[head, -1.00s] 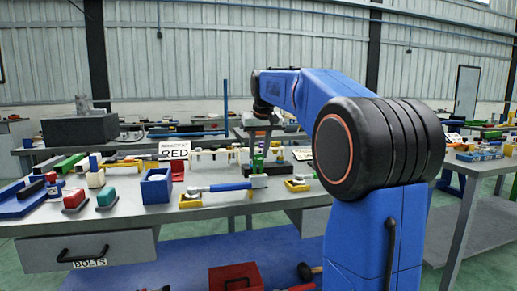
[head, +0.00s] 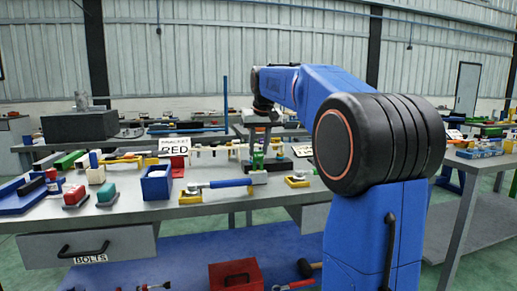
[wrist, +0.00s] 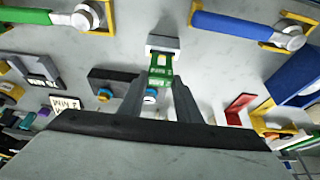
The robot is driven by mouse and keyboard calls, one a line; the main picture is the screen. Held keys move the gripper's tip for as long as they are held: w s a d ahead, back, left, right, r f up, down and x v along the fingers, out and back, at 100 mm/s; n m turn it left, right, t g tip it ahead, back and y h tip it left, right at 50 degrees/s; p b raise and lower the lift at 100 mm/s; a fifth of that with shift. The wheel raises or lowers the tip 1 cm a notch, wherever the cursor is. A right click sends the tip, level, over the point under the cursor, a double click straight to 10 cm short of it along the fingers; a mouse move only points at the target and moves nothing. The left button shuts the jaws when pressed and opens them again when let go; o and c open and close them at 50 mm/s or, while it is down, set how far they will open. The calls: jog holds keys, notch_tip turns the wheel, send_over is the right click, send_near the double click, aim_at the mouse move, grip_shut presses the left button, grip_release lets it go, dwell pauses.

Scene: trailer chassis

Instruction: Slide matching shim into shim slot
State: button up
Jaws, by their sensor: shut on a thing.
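My gripper (wrist: 163,88) points down over the bench and is shut on a green piece with pale markings, which looks like the shim (wrist: 161,66). The shim's far end meets or overlaps a small grey-white block with a dark edge (wrist: 163,42), which may hold the shim slot. I cannot tell whether the shim is inside it. In the head view the green shim (head: 257,160) stands above the grey block (head: 258,177), below my wrist. A small blue and white part (wrist: 150,96) shows between the fingers, partly hidden.
A dark block with a blue and orange part (wrist: 112,84) sits close left of the fingers. A red bracket (wrist: 239,106) and blue bin (wrist: 298,78) lie right. Blue-handled (wrist: 232,25) and green-handled (wrist: 30,15) tools rest in yellow holders. Bare bench lies between them.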

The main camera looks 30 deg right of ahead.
aim_at(259, 158)
jog(key=shift+f, duration=2.45)
dwell(1.0)
jog(key=o, duration=1.7)
jog(key=shift+r, duration=3.5)
jog(key=shift+s, duration=0.1)
